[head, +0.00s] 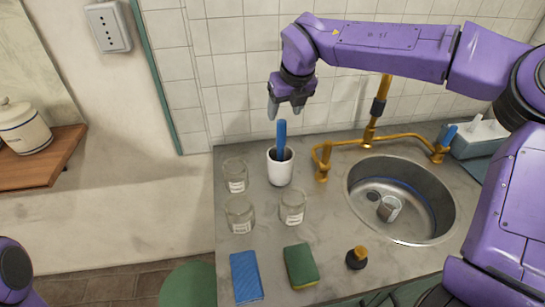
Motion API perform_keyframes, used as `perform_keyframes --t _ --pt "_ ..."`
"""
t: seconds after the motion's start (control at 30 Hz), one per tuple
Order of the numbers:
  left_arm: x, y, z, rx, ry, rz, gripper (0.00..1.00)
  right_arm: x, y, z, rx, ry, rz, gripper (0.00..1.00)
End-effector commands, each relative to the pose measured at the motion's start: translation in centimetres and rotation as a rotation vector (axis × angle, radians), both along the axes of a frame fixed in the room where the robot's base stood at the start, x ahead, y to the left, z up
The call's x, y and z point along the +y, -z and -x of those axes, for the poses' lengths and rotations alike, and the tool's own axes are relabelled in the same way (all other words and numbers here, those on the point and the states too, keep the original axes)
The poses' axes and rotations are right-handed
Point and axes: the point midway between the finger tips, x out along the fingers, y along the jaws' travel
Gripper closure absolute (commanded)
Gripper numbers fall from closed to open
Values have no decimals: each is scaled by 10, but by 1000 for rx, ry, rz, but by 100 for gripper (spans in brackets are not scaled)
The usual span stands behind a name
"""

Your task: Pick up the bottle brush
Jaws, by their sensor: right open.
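The bottle brush, seen as a blue handle (282,138), stands upright in a white cup (280,174) on the counter; its lower end is hidden inside the cup. My right gripper (285,110) points down with its fingers apart and empty.
Several labelled glass jars (239,214) stand close to the cup. A brass tap (370,130) and a round sink (434,224) holding a small cup (389,208) are to the right. A blue cloth (246,277), a sponge (301,266) and a dark stopper-like object (357,258) lie in front.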

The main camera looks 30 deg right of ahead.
Motion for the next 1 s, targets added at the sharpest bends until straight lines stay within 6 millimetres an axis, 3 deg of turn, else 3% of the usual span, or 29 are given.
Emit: perform_keyframes --t 0.03,0.17,0.8,1.0 --pt "0 10 1 1 0 0 57 0 9 0 -1 -1 0 40" --pt "0 14 1 1 0 0 57 0 15 0 -1 0 1 40" --pt "0 -19 0 1 0 1 57 -8 105 -35 2 0 1 40" --pt "0 -18 0 1 0 1 57 -8 112 -37 -1 -1 0 40"
